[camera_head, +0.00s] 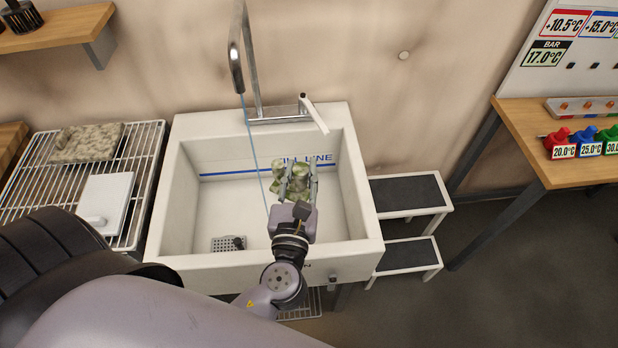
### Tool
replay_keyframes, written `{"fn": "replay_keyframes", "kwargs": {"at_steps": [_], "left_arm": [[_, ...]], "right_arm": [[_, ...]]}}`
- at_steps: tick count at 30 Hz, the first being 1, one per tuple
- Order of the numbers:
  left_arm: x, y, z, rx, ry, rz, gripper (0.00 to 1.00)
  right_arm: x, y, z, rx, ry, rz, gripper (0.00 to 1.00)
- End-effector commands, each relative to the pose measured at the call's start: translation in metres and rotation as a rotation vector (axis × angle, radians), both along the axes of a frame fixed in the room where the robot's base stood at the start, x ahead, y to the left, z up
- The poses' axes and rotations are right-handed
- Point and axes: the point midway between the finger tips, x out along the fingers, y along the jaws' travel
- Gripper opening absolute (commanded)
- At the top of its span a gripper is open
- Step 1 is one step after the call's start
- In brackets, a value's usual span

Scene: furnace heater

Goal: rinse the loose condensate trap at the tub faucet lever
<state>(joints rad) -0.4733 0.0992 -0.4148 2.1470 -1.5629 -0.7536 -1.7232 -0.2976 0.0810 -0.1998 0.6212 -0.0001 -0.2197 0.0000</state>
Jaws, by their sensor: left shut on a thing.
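The condensate trap (290,184), pale and mottled green, is in my left gripper (298,180) over the inside of the white tub (187,190). The gripper's fingers are shut on it, and they hide part of it. The faucet (236,65) rises at the back of the tub. A thin blue stream runs down from its spout, just left of the trap; I cannot tell whether it touches the trap. The white faucet lever (315,116) sits at the right of the faucet base and slants forward. My right gripper is not in view.
A wire rack (30,180) left of the tub holds a stone-like slab (87,143) and a white board (105,203). A drain grate (222,244) lies in the tub. White steps (408,192) and a wooden table (530,125) with coloured weights stand at right.

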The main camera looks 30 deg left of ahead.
Motion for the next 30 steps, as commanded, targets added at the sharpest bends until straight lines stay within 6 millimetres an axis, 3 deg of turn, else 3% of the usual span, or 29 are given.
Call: {"fn": "replay_keyframes", "kwargs": {"at_steps": [30], "left_arm": [[0.04, 0.085, -0.017, 0.0, -0.002, -0.001, 0.0]], "right_arm": [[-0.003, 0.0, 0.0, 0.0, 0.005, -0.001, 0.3]]}}
